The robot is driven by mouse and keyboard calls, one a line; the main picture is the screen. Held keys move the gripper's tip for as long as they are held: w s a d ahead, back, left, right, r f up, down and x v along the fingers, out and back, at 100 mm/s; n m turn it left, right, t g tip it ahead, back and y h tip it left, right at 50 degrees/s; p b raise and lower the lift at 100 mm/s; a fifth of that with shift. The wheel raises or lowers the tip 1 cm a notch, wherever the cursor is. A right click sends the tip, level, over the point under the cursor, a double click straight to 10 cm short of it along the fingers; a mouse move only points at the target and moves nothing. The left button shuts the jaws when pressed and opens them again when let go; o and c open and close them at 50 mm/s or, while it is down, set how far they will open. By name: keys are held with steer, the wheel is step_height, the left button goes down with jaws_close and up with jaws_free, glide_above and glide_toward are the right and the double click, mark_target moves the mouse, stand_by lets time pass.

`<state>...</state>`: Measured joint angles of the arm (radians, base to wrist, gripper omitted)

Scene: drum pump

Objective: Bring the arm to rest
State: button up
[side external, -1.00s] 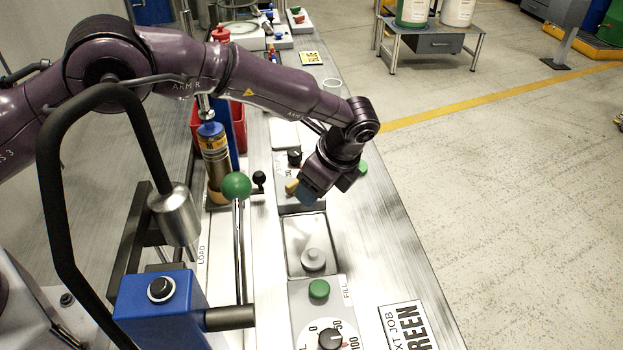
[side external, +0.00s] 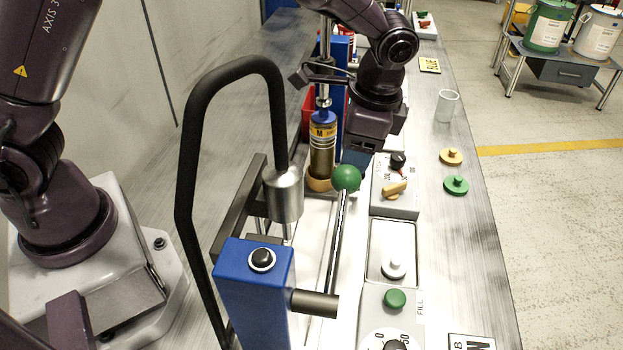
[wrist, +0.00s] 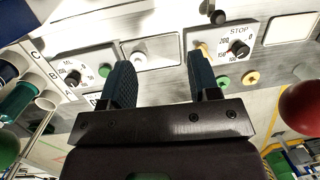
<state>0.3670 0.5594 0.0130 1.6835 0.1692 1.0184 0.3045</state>
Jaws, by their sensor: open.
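My arm reaches in from the back in the side external view, and my gripper (side external: 358,160) points down behind the green ball knob (side external: 346,178) of a lever. The knob partly hides the fingertips there. In the wrist view my gripper (wrist: 160,75) has two blue-grey fingers standing well apart with nothing between them. Beyond them lie the bench panels, including a white cap (wrist: 139,59) in a tray and a dial (wrist: 238,49) marked STOP. I cannot tell whether the gripper touches the knob.
A blue pump block (side external: 255,285) with a black looped handle (side external: 190,150) stands in front. A yellow-labelled cylinder (side external: 322,150) stands left of my gripper. A yellow cap (side external: 452,156), a green cap (side external: 456,185) and a clear cup (side external: 446,106) sit on the bench at right.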

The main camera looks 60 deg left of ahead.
steer(key=s+a+r+n+t+h, duration=0.1)
steer(key=s+a+r+n+t, duration=0.2)
steer(key=s+a+r, duration=0.3)
steer(key=s+a+r+n+t+h, duration=0.1)
steer(key=s+a+r+n+t, duration=0.2)
steer(key=s+r, duration=0.6)
steer(key=s+a+n, duration=0.2)
steer(key=s+a, duration=0.1)
steer(key=s, duration=0.2)
steer(key=shift+r+n, duration=0.25)
steer(key=shift+n, duration=0.05)
steer(key=shift+s, duration=0.1)
stand_by(0.9)
